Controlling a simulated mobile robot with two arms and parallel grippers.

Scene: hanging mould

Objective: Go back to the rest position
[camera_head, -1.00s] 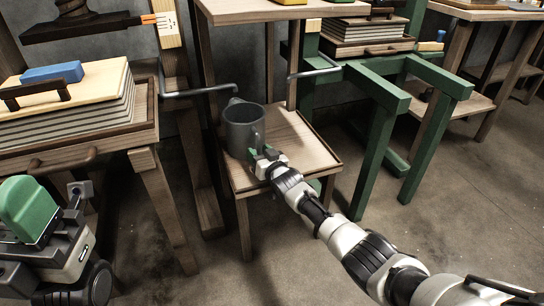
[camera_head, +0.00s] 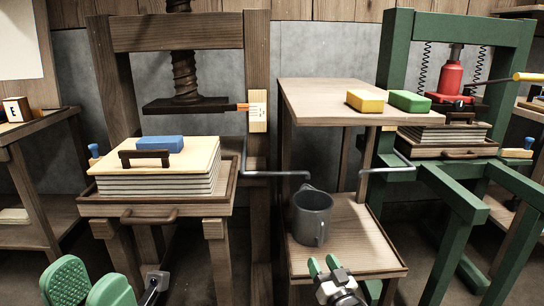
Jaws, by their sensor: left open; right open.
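My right gripper (camera_head: 324,261) is at the bottom centre, with two green fingertips apart and nothing between them. It is in front of a dark grey mug (camera_head: 311,215), which stands upright on the lower wooden shelf (camera_head: 357,235). A narrow gap shows between the fingertips and the mug. My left gripper (camera_head: 88,283) is at the bottom left corner, with its green pads apart and no object seen between them. The lower parts of both arms are cut off by the picture edge.
A wooden press (camera_head: 180,103) stands left, with a stack of boards and a blue block (camera_head: 160,143) below it. A green press frame (camera_head: 392,50) is at right. Yellow (camera_head: 365,101) and green (camera_head: 410,101) blocks lie on the upper shelf (camera_head: 310,98). Grey bent bars (camera_head: 270,174) stick out near the mug.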

